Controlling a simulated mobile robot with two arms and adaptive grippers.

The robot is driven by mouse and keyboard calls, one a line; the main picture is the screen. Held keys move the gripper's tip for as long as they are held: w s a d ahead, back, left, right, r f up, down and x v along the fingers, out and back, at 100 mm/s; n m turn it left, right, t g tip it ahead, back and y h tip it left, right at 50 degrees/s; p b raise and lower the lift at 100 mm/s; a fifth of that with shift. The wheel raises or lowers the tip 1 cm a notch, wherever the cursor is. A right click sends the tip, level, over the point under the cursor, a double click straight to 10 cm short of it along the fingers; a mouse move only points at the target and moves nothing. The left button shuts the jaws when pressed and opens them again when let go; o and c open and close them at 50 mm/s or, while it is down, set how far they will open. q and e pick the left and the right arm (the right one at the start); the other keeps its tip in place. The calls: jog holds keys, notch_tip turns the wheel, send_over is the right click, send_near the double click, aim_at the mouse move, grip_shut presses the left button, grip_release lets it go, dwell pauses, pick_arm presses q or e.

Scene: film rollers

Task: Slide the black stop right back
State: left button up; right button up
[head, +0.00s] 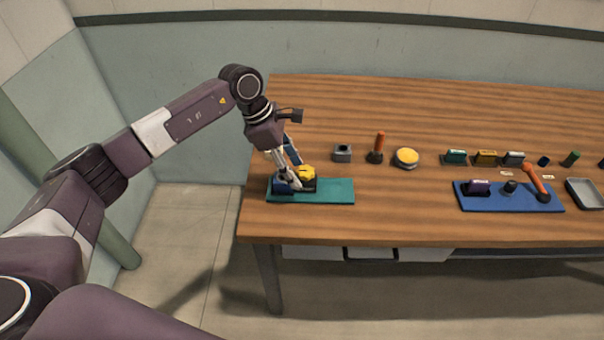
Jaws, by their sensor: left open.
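My left gripper (288,172) reaches down over the left end of a teal board (338,191) near the table's left edge. Its fingers are open. A yellow piece (306,171) and a small black piece (309,185) sit on the board close to the fingers. The black piece may be the stop, but it is small and partly hidden. A dark blue block (282,186) is at the left end of the board by the fingertips. I cannot tell whether the fingers touch any of these. My right gripper is out of view.
A grey block (342,152), an orange-handled piece (379,147) and a yellow round piece (406,157) stand behind and right of the board. Further right are a blue board (535,203) with parts and a grey tray (586,192). Wood between the boards is clear.

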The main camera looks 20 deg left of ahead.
aim_at(301, 179)
pick_arm(q)
jog(key=x, duration=0.3)
jog(key=shift+w, duration=0.1)
jog(key=shift+p+x, duration=0.35)
jog(key=shift+x, duration=0.45)
jog(key=c, duration=0.9)
grip_shut()
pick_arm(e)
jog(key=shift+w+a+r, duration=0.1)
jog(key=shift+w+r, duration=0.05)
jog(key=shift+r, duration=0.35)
pick_arm(q)
jog(key=shift+d, duration=0.15)
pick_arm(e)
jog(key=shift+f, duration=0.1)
